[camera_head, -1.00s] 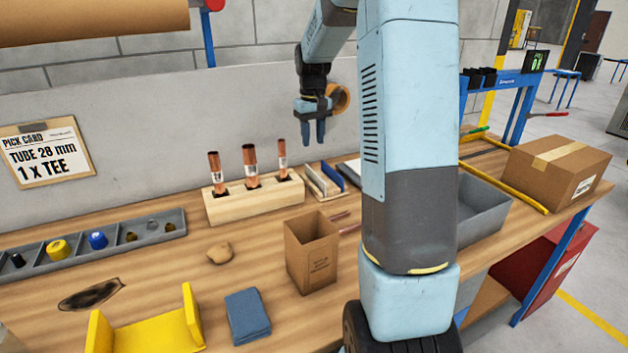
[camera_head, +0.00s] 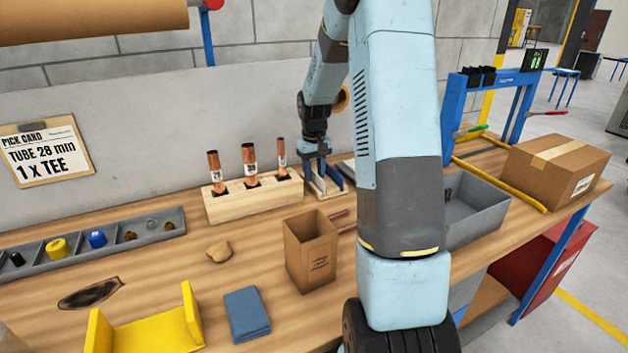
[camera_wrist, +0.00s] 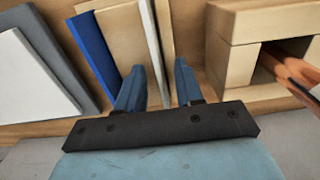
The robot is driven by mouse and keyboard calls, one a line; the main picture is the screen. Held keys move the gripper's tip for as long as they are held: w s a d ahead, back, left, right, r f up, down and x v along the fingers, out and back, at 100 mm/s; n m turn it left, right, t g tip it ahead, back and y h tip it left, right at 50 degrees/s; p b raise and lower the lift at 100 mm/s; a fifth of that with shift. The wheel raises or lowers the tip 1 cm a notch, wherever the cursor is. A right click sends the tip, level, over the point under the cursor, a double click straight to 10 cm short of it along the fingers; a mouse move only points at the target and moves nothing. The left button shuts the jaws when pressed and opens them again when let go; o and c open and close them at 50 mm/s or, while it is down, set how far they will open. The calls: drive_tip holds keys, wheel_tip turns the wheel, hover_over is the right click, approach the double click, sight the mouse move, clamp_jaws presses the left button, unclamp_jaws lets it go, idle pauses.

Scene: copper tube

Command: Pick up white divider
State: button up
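The dividers stand upright side by side in a small rack on the bench, beside the wooden tube block. In the wrist view a thin pale panel, seemingly the white divider (camera_wrist: 152,40), stands nearly edge-on between my fingertips. My gripper (camera_wrist: 159,68) is open, with one finger on each side of it. Contact with the panel cannot be told. In the head view my gripper (camera_head: 317,174) is low at the rack and hides part of the dividers.
The wooden block (camera_head: 255,201) with several copper tubes stands just left of my gripper; its end is close to my right finger in the wrist view. An open cardboard box (camera_head: 311,255) stands in front. A grey bin (camera_head: 480,221) and closed carton (camera_head: 560,170) are right.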

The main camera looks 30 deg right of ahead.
drive_tip(key=shift+f, duration=0.4)
clamp_jaws()
